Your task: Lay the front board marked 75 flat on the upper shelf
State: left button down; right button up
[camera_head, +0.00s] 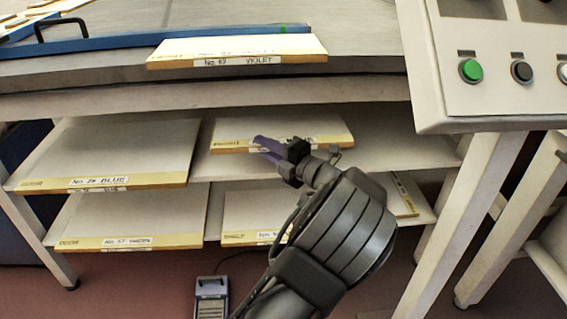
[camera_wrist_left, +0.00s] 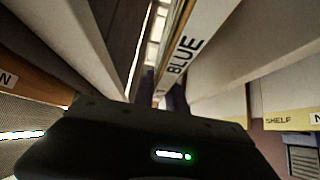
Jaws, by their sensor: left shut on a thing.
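My left gripper (camera_head: 268,150), with purple fingers, is shut on the front edge of a pale board (camera_head: 315,130) with a yellow strip. This board lies level over the right part of the upper shelf (camera_head: 395,148). I cannot tell whether its underside touches the shelf. The gripper hides much of its label in the head view. In the left wrist view a label reading BLUE (camera_wrist_left: 187,52) shows beside the fingers, apparently on the held board; its number is hidden. No readable 75 shows. My right gripper is not in view.
Another pale board (camera_head: 110,150), labelled BLUE, lies left on the upper shelf. Boards lie on the lower shelf, including a left one (camera_head: 130,208). A VIOLET board (camera_head: 237,46) sits on the tabletop edge above. A control box (camera_head: 490,105) stands at the right.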

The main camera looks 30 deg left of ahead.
pick_arm(q)
notch_tip(320, 180, down, 6)
jog(key=b, duration=0.2)
jog(key=shift+b, duration=0.35)
jog(key=shift+f, duration=0.1)
jog(key=shift+f, duration=0.1)
jog(key=shift+f+b, duration=0.85)
jog(key=shift+f, duration=0.9)
